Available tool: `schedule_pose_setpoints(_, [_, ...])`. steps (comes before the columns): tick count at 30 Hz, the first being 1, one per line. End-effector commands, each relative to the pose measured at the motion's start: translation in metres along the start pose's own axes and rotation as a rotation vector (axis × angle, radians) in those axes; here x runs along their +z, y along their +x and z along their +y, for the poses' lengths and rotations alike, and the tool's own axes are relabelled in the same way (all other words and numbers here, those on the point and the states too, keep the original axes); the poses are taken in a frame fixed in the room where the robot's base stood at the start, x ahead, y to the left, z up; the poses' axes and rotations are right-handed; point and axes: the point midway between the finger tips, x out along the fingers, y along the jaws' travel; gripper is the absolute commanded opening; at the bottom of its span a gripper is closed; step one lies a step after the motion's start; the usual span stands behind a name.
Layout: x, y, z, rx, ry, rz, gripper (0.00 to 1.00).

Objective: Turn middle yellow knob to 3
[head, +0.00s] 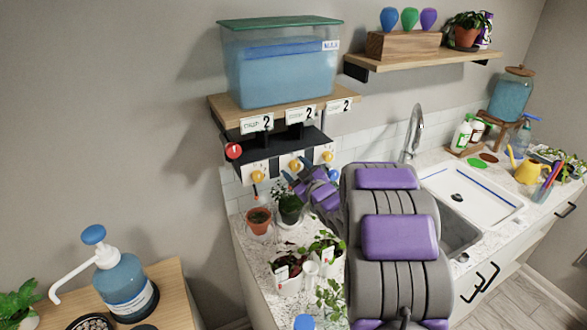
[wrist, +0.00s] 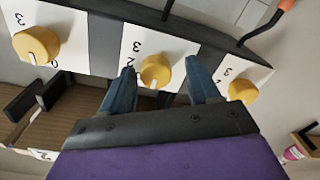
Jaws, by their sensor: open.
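The middle yellow knob (wrist: 155,72) sits on a white plate marked 3 and 2 in the wrist view. It also shows in the head view (head: 296,165), below the shelf. My gripper (wrist: 159,72) is open, with one blue finger on each side of this knob. I cannot tell if either finger touches it. In the head view my gripper (head: 292,180) is at the middle knob, partly hidden by my arm. A pale mark shows low on the knob's face; its exact setting is hard to read. Cards marked 2 (head: 301,114) hang above the knobs.
Yellow knobs flank the middle one, at left (head: 257,177) and right (head: 327,157) in the head view. A red round part (head: 233,151) is at the panel's left end. Potted plants (head: 290,207) stand below. A water tank (head: 281,65) sits on the shelf above.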

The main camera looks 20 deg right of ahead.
Motion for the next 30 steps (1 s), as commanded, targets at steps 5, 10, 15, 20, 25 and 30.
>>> schedule_pose_setpoints(5, [0.0012, 0.0006, 0.0006, 0.000, 0.001, -0.001, 0.49])
schedule_pose_setpoints(10, [0.0009, 0.0006, 0.0003, 0.000, 0.001, -0.001, 0.32])
schedule_pose_setpoints(15, [0.0008, 0.0005, 0.0008, 0.002, 0.001, -0.001, 0.16])
schedule_pose_setpoints(20, [0.0005, 0.0004, 0.0007, 0.001, 0.001, -0.001, 0.05])
schedule_pose_setpoints(25, [-0.0007, 0.0004, 0.0009, 0.001, 0.016, 0.000, 0.05])
schedule_pose_setpoints(30, [-0.0025, 0.0004, 0.0017, 0.001, 0.074, 0.002, 0.05])
